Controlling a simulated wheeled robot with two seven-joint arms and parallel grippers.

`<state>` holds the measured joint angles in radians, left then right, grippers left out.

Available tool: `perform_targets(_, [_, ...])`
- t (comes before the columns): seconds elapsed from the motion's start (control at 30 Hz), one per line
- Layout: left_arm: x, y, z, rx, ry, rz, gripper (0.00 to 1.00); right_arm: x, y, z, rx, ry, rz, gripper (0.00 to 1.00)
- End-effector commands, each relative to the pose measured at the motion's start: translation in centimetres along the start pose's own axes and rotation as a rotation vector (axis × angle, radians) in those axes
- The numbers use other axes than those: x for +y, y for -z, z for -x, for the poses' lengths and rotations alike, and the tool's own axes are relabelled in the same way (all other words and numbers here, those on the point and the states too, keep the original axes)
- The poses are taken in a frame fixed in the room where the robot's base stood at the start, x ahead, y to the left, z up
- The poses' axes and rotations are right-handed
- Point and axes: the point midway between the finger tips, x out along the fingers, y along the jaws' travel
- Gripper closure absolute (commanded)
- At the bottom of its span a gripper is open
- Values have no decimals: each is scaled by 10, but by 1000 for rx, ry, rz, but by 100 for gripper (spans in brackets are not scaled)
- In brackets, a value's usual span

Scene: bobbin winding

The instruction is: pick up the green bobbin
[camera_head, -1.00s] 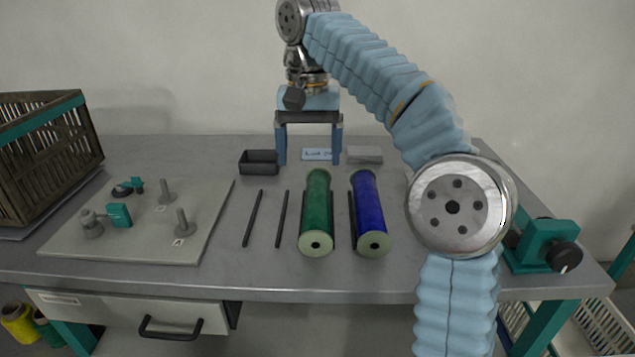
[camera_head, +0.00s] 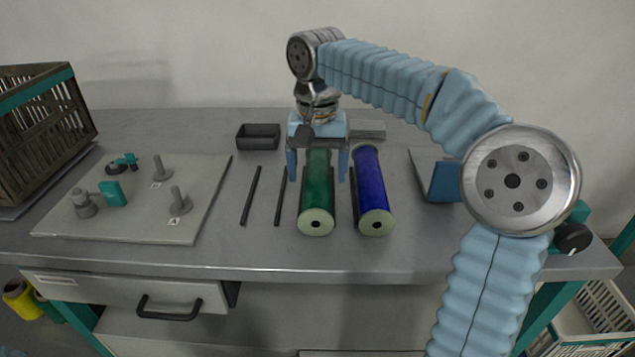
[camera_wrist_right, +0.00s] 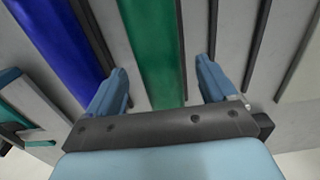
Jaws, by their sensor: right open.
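The green bobbin (camera_head: 317,195) lies on the table between dark rails, its pale end toward the front. It also shows in the right wrist view (camera_wrist_right: 155,50), running up between the fingers. My right gripper (camera_head: 318,174) is open and empty, with one finger on each side of the green bobbin's far part. In the right wrist view the gripper (camera_wrist_right: 160,85) has its fingers apart, with grey gaps between them and the bobbin. The far end of the bobbin is hidden by the gripper. My left gripper is not seen.
A blue bobbin (camera_head: 371,190) lies close on the right of the green one. Thin black rods (camera_head: 251,196) lie to the left. A board with pegs (camera_head: 140,225) is further left, and a black tray (camera_head: 258,137) is behind. A crate (camera_head: 40,140) stands at far left.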

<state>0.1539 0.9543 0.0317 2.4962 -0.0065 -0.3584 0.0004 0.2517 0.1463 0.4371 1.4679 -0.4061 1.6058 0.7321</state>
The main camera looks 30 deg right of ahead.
Motion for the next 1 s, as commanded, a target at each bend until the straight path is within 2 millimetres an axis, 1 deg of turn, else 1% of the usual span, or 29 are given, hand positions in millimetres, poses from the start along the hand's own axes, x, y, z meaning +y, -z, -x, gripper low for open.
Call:
perform_targets(0.03, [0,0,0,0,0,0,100,1,0,-8,-2,-2,-1,15])
perform_targets(0.13, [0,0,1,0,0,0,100,1,0,-19,-1,-1,-1,15])
perform_targets(0.23, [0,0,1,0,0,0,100,0,0,-23,1,1,-1,15])
perform_targets(0.4, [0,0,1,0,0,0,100,0,0,-23,1,1,0,15])
perform_targets(0.83, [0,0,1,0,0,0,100,0,0,-23,0,1,0,81])
perform_targets(1.0, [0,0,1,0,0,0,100,0,0,-23,1,1,0,82])
